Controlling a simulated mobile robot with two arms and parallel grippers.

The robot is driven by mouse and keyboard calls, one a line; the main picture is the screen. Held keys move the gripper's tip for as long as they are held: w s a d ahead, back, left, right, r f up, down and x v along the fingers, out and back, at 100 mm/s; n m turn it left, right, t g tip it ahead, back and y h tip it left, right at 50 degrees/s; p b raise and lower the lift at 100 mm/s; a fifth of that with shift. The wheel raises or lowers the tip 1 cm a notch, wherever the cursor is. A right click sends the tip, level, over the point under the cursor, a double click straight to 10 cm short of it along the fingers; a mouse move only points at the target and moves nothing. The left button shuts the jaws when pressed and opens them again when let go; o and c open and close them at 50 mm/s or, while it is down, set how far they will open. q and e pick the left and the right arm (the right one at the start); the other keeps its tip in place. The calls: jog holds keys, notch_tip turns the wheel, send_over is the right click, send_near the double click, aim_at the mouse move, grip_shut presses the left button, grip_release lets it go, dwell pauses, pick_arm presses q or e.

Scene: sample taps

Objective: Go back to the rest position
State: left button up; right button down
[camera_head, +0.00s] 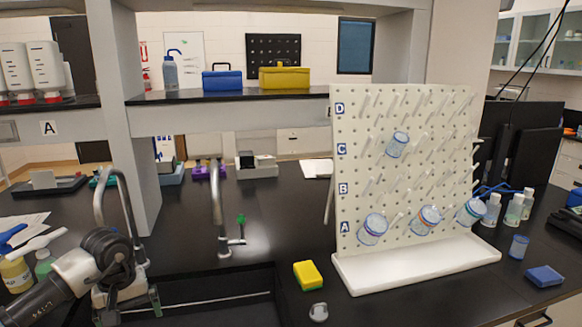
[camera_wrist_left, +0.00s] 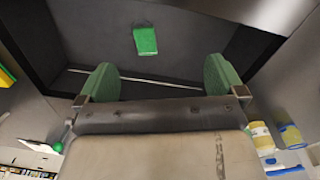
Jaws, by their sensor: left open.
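My left gripper (camera_head: 128,305) hangs over the sink area at the lower left, beside the tall curved faucet. In the left wrist view its two green fingertips (camera_wrist_left: 160,78) are wide apart with nothing between them. A green block-like thing (camera_wrist_left: 146,40) lies in the dark sink beyond the fingers, not touching them. My left arm comes in from the lower left. My right gripper is in neither view.
A second faucet (camera_head: 218,205) stands by the sink. A yellow sponge (camera_head: 308,275) lies right of it. Bottles (camera_head: 15,272) stand close to my left arm. Clear black counter (camera_head: 275,225) lies between faucet and rack.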

pick_arm(q)
jog(key=s+d+f+n+t+h, duration=0.1)
jog(key=d+n+h, duration=0.1)
jog(key=d+h, duration=0.5)
jog(key=s+d+f+n+h, duration=0.1)
jog(key=d+h, duration=0.1)
jog(key=d, duration=1)
jog(key=s+d+r+n+t+h, duration=0.3)
jog(key=d+r+n+t+h, duration=0.55)
jog(key=n, duration=0.85)
jog(key=s+a+f+n+t+y, duration=0.25)
jog(key=a+f+n+y, duration=0.4)
jog(key=n, duration=1.05)
jog(key=s+a+f+n+t+y, duration=0.3)
jog(key=a+n+y, duration=0.5)
jog(key=n+y, duration=0.6)
jog(key=s+a+f+n+g+h, duration=0.1)
jog(key=s+f+n+g, duration=0.55)
jog(key=s, duration=0.25)
jog(key=s+f+n+g+h, duration=0.2)
jog(key=s+f+n+g, duration=0.3)
jog(key=s+n, duration=0.3)
notch_tip(320, 180, down, 26)
jog(key=s+m+g, duration=0.2)
jog(key=s+a+f, duration=0.3)
jog(key=s+f, duration=1.3)
jog(key=shift+s+g, duration=0.15)
jog(key=shift+g, duration=0.2)
